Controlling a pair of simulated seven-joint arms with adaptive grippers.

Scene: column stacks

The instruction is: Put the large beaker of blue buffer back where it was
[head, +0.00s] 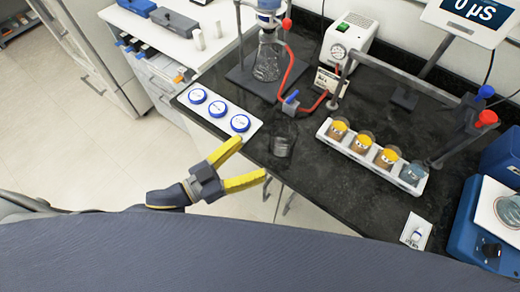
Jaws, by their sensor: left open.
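My left gripper (253,157) is open and empty, with yellow fingers, at the front edge of the black bench. Its fingertips point right toward a clear glass beaker (283,142), which stands upright on the bench just beyond them, apart from them. I cannot make out blue liquid in this beaker. A glass vessel with bluish contents (509,211) is on the blue device at the right edge, partly cut off. A smaller vessel with pale bluish contents (413,173) is at the right end of the white rack. My right gripper is not in view.
The white rack (345,152) also holds several yellow-topped amber vessels. A white plate with three blue round discs (220,108) lies left of the beaker. A flask (267,62) with red tubing stands behind. Bare bench (325,190) lies in front of the rack.

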